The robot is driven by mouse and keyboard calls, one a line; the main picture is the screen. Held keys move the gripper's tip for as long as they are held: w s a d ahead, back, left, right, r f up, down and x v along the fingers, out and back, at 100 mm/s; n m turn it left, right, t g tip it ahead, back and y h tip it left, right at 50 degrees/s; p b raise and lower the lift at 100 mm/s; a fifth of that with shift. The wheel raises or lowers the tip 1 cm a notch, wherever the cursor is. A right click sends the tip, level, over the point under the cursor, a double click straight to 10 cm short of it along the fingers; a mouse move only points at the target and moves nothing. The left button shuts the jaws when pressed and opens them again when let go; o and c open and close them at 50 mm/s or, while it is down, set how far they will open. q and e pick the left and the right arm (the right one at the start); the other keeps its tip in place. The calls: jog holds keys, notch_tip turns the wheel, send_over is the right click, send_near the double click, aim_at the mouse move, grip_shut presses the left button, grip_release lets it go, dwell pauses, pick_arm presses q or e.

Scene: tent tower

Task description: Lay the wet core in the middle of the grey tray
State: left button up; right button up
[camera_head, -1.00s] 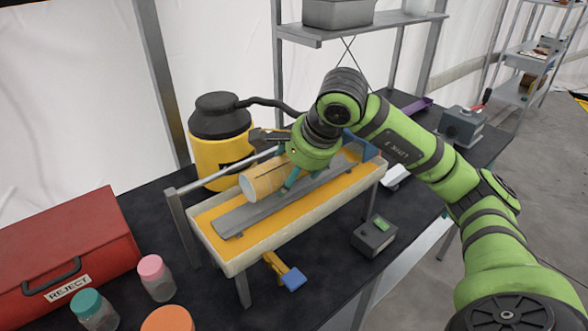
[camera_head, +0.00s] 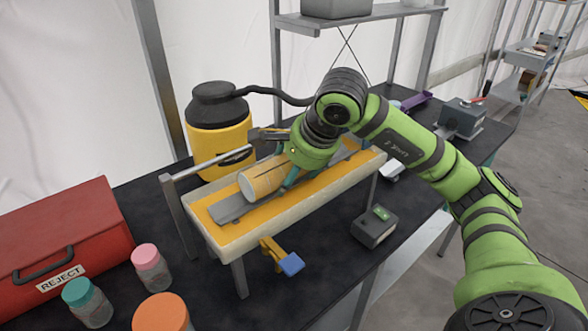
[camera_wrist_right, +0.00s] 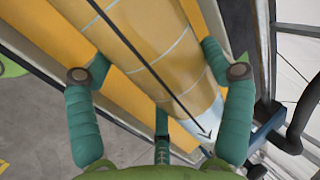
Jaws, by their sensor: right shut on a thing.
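The wet core (camera_head: 260,182) is a tan cylinder with a pale end and dark and light lines along it. It lies lengthwise over the grey tray (camera_head: 229,209), a narrow channel in the orange-lined trough. The tray's left end shows beyond the core. I cannot tell if the core touches the tray. My right gripper (camera_head: 289,178) is shut on the core from above and hides its far part. In the right wrist view the teal fingers (camera_wrist_right: 157,73) straddle the core (camera_wrist_right: 140,45). My left gripper is not in view.
A metal rail (camera_head: 215,162) and a yellow canister (camera_head: 218,143) with a hose stand behind the trough (camera_head: 232,250). A blue-tipped clamp (camera_head: 290,264) juts from its front. A red REJECT box (camera_head: 65,235) and lidded jars (camera_head: 150,265) are at the left, a small grey device (camera_head: 375,228) at the right.

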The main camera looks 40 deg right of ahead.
jog(key=shift+f, duration=0.3)
jog(key=o, duration=1.6)
jog(key=shift+w+f, duration=0.1)
jog(key=shift+w, duration=0.1)
jog(key=shift+s, duration=0.1)
jog(key=v, duration=1.2)
